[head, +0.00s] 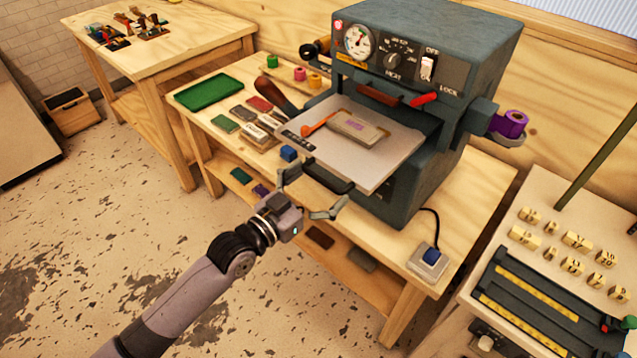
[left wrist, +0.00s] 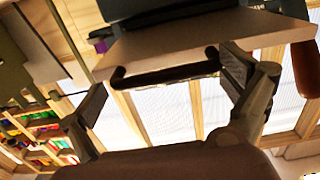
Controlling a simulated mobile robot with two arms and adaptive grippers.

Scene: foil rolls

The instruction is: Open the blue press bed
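The blue-grey press (head: 425,55) stands on a wooden bench. Its pale flat bed (head: 385,168) juts out of the front opening, with a tan block (head: 352,130) and an orange tool (head: 318,124) on it. A dark bar handle (head: 328,178) hangs at the bed's front edge. My left gripper (head: 308,193) is open just in front of this handle. In the left wrist view the dark handle (left wrist: 165,72) lies between the spread fingers of the left gripper (left wrist: 165,82), with gaps showing; contact cannot be told. My right gripper is not in view.
A green tray (head: 208,92), small coloured blocks and a dark handled tool (head: 278,97) lie on the bench left of the press. A foot-like blue button box (head: 430,258) sits at the bench's right corner. The floor before the bench is clear.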

